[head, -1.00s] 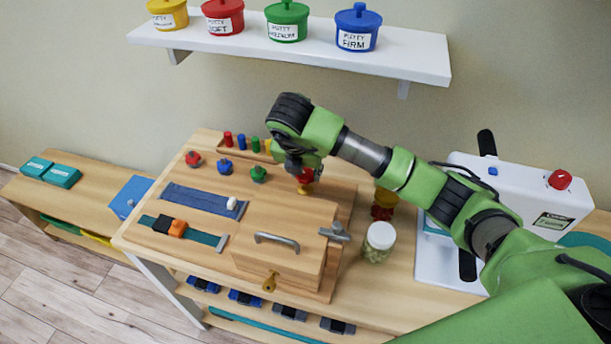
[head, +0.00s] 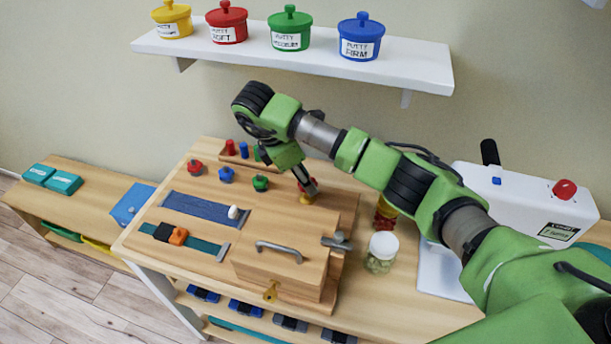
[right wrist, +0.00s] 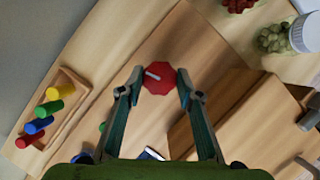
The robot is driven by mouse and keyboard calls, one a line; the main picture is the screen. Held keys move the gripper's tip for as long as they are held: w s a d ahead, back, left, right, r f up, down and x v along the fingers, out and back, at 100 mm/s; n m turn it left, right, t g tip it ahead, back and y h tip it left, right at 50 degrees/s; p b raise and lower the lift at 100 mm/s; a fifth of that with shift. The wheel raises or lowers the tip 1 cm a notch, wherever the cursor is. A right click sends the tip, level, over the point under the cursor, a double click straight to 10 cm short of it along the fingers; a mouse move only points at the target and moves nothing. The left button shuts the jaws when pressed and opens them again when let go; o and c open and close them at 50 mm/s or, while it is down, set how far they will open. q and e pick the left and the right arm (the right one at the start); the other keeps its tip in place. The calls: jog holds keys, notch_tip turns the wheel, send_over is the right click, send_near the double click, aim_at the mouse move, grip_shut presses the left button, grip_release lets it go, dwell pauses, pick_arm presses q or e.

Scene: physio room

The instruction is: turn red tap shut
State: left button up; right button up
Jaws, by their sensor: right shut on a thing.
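The red tap is a red eight-sided knob (right wrist: 160,80) with a pale bar mark on top, seen between my fingertips in the right wrist view. In the head view it stands on a yellow base (head: 306,199) on the wooden board, mostly hidden by the fingers. My right gripper (right wrist: 158,84) is shut on the red tap, one finger on each side; it also shows in the head view (head: 307,188), reaching down at a tilt from the upper left. My left gripper is not in view.
Red (head: 195,167), blue (head: 226,174) and green (head: 261,183) knobs stand left on the board. A box with a grey handle (head: 278,246) is in front. A lidded jar (head: 381,252) stands to the right. The putty shelf (head: 300,57) is above.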

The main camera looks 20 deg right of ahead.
jog(key=m+g, duration=0.1)
jog(key=m, duration=0.1)
jog(key=shift+w+m, duration=0.1)
jog(key=shift+m, duration=0.2)
jog(key=shift+m+g, duration=0.5)
jog(key=shift+m, duration=0.7)
jog(key=shift+m+y, duration=0.3)
jog(key=o, duration=1.1)
